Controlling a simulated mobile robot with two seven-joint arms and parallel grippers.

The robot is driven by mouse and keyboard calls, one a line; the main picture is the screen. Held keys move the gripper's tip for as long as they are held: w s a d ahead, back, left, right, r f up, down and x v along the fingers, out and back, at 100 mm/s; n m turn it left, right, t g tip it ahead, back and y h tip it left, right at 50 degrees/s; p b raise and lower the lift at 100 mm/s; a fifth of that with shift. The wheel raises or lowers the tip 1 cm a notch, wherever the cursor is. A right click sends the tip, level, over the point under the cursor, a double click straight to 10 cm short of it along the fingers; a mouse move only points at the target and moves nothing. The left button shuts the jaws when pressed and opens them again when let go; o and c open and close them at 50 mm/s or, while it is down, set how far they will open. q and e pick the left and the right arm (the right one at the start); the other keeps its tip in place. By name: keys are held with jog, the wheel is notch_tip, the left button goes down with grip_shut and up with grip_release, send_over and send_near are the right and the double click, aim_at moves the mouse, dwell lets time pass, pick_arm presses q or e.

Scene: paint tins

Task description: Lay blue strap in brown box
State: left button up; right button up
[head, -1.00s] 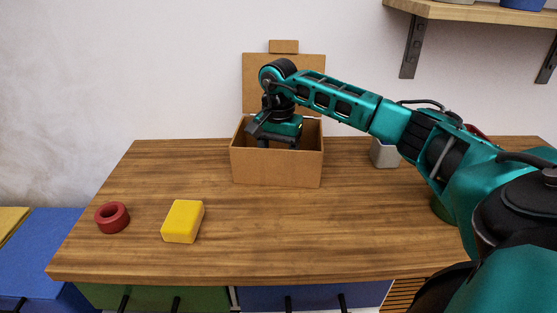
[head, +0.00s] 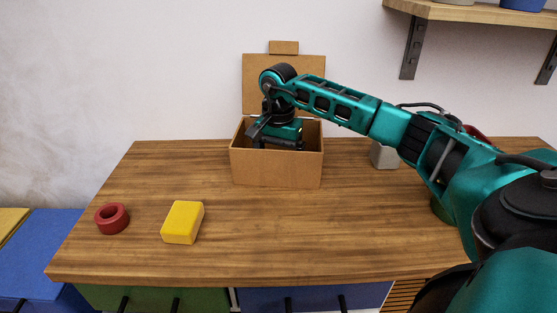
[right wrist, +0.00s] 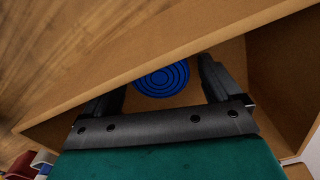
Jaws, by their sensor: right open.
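The brown box (head: 277,170) stands open at the back middle of the table, its lid (head: 285,80) raised behind it. My right gripper (head: 277,146) points down into the box, and its fingertips are hidden by the front wall in the head view. In the right wrist view the gripper (right wrist: 165,85) is open. The blue strap (right wrist: 161,79), a flat coil of rings, lies on the box floor between and just beyond the fingers. I cannot see the fingers touching it. My left gripper is not in view.
A yellow block (head: 182,222) and a red ring (head: 112,218) lie on the table (head: 250,240) at the left. A grey container (head: 384,154) stands right of the box, partly behind my arm. The front middle of the table is clear.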

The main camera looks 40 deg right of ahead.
notch_tip(320, 180, up, 12)
jog(key=p, duration=0.1)
jog(key=shift+p, duration=0.3)
dwell(0.5)
